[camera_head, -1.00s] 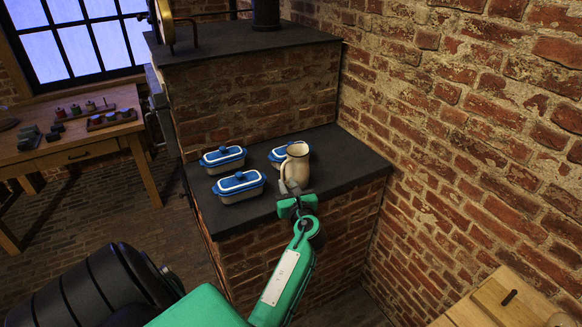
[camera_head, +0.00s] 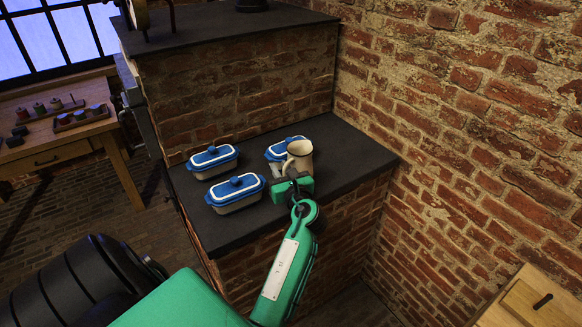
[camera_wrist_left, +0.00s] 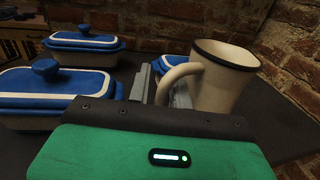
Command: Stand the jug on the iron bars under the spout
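The cream jug (camera_head: 301,153) with a dark rim stands on the dark ledge of the brick stove, near its right end. It shows large in the left wrist view (camera_wrist_left: 222,85), its handle (camera_wrist_left: 168,75) toward me. My left gripper (camera_head: 291,181) is at the handle. In the wrist view its two grey fingers (camera_wrist_left: 163,92) lie either side of the handle, one inside the loop, with little gap. Whether they press on it I cannot tell. The jug's foot is hidden by the gripper. I cannot make out any spout or iron bars. My right gripper is not in view.
Blue-lidded dishes stand close by: one left rear (camera_head: 213,160), one in front left (camera_head: 235,194), one right behind the jug (camera_head: 278,150). The brick wall (camera_head: 450,120) bounds the ledge on the right. A wooden table (camera_head: 60,150) stands at far left.

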